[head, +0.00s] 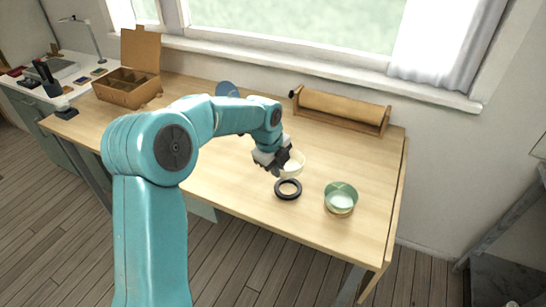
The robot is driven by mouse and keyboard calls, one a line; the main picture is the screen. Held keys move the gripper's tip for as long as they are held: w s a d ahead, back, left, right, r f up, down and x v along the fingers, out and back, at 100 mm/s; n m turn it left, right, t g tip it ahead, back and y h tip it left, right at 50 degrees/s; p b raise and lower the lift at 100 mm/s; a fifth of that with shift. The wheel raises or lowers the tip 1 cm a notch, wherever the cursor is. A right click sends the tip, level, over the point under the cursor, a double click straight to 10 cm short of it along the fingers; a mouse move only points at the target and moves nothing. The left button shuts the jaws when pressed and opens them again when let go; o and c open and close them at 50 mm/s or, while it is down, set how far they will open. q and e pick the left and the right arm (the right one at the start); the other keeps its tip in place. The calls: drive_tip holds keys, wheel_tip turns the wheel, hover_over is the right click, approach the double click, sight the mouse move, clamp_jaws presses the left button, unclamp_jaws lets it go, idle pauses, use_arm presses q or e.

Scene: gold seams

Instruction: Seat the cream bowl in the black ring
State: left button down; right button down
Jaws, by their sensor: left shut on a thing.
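The cream bowl (294,164) is over the middle right of the wooden table. My left gripper (281,168) is shut on the left side of its rim and hides that part. The black ring (288,190) lies flat on the table, just nearer the front edge than the bowl. The bowl is beside and behind the ring in the picture, not in it. I cannot tell whether the bowl touches the table or hangs a little above it. My right gripper is not in view.
A green bowl (341,195) stands right of the ring. A wooden roll holder (341,110) stands at the back right. A blue round thing (227,89) is partly hidden behind my arm. An open compartment box (127,87) is at the back left.

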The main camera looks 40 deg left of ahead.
use_arm(q)
drive_tip(key=shift+d+f+b, duration=0.2)
drive_tip(key=shift+f+b, duration=0.15)
drive_tip(key=shift+f, duration=0.2)
drive_tip(key=shift+d+f+b, duration=0.2)
drive_tip(key=shift+f+b, duration=0.1)
drive_tip(key=shift+f, duration=0.25)
drive_tip(key=shift+b+x, duration=0.65)
drive_tip(key=shift+x, duration=0.2)
drive_tip(key=shift+f+b, duration=0.4)
drive_tip(key=shift+f, duration=0.15)
drive_tip(key=shift+s+r, duration=0.1)
drive_tip(key=shift+s+b+x, duration=0.15)
drive_tip(key=shift+b+x, duration=0.25)
drive_tip(key=shift+x, duration=0.2)
drive_tip(key=shift+s+b+x, duration=0.15)
drive_tip(key=shift+b+x, duration=0.25)
drive_tip(key=shift+x, duration=0.25)
